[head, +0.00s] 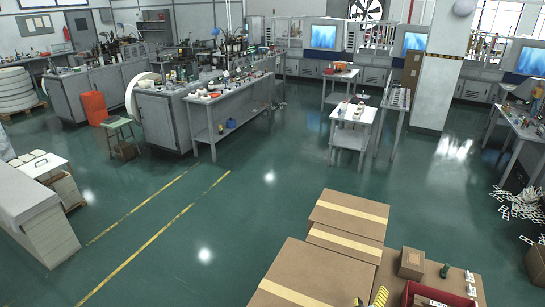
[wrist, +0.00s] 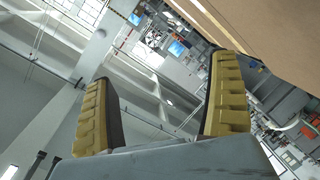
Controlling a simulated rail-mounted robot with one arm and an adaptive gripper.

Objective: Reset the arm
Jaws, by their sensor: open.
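My gripper (wrist: 164,68) is open and empty in the wrist view. Its two yellow, ridged fingers stand well apart, with the tilted room visible between them. In the head view only the yellow tips of my gripper (head: 369,299) show at the bottom edge, in front of the cardboard boxes; the rest of it is out of the frame. A brown cardboard surface (wrist: 282,35) fills the upper right of the wrist view, near the right finger. I cannot tell whether it touches.
Taped cardboard boxes (head: 350,214) stand at bottom centre. A small carton (head: 412,263) and a red bin (head: 415,290) are right of my gripper. A white pillar (head: 441,75) and workbenches (head: 237,101) stand farther back. The green floor between is mostly clear.

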